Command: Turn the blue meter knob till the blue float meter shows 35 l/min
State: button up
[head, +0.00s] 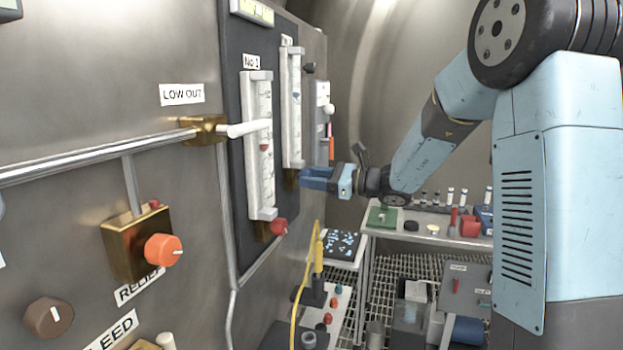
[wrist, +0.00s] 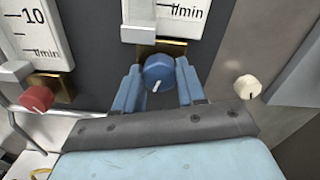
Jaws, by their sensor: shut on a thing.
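The blue meter knob (wrist: 158,72) sits below the middle float meter in the wrist view, on a brass block. A white pointer line on its face points down and slightly left. My gripper (wrist: 158,82) is shut on the knob, with one blue finger on each side. In the head view my gripper (head: 316,178) reaches the panel at the foot of the blue float meter (head: 291,125) and hides the knob. A small bluish float (head: 296,97) shows in the upper half of its tube; the scale is too small to read. In the wrist view only the meter's lower end (wrist: 182,12) shows.
The red knob (wrist: 37,98) of meter No 1 is to the left, and a cream knob (wrist: 247,86) to the right. Meter No 1 (head: 260,145) stands nearer in the head view. A bench (head: 400,222) with small items stands behind and below my arm.

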jog(key=shift+r+n, duration=0.1)
jog(key=shift+n, duration=0.6)
jog(key=shift+w, duration=0.1)
jog(key=o, duration=1)
jog(key=shift+o, duration=0.2)
jog(key=v, duration=1.4)
jog(key=shift+a, duration=0.15)
